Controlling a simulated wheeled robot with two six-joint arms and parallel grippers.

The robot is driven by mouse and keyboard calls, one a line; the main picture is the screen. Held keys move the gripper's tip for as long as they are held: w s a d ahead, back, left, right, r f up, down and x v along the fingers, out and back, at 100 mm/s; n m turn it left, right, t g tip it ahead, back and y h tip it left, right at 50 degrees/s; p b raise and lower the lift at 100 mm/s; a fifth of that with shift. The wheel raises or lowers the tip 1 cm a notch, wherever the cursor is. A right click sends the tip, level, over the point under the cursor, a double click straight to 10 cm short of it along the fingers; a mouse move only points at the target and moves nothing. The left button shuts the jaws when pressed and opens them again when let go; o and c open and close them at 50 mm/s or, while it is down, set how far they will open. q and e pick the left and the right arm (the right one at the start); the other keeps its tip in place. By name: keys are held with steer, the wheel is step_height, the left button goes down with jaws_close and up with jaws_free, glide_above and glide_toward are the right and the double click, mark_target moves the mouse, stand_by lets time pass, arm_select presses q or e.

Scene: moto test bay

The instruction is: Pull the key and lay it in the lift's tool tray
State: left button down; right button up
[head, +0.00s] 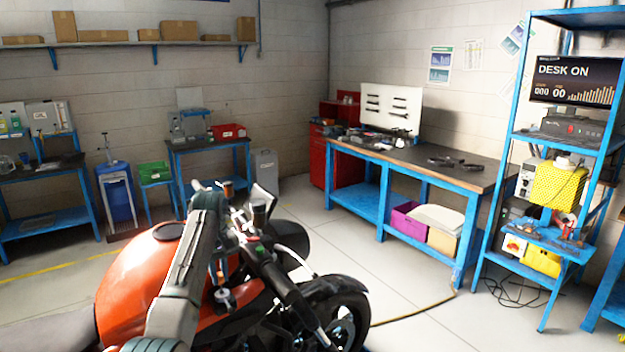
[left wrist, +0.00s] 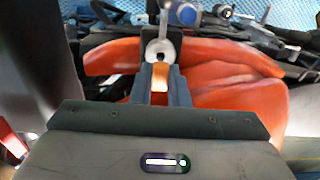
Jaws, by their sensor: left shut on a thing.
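The orange motorcycle (head: 150,262) stands in front of me, its tank also filling much of the left wrist view (left wrist: 235,80). My left gripper (head: 226,205) reaches over the tank to the handlebar area. In the left wrist view its two fingers (left wrist: 160,82) are shut on a small orange piece, which looks like the key (left wrist: 160,76). Just beyond the fingertips is a round silver part with a dark centre, apparently the ignition lock (left wrist: 159,52). I cannot tell whether the key is still in the lock. I cannot make out the lift's tool tray. My right gripper is not in view.
The handlebar (head: 285,290) and its controls crowd the space around the left gripper. A blue workbench (head: 400,165) stands at the back, and a blue shelf rack (head: 500,170) is at the right. The floor (head: 330,240) between is mostly open, with a hose across it.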

arm_select(q)
steer(key=shift+r, duration=1.5)
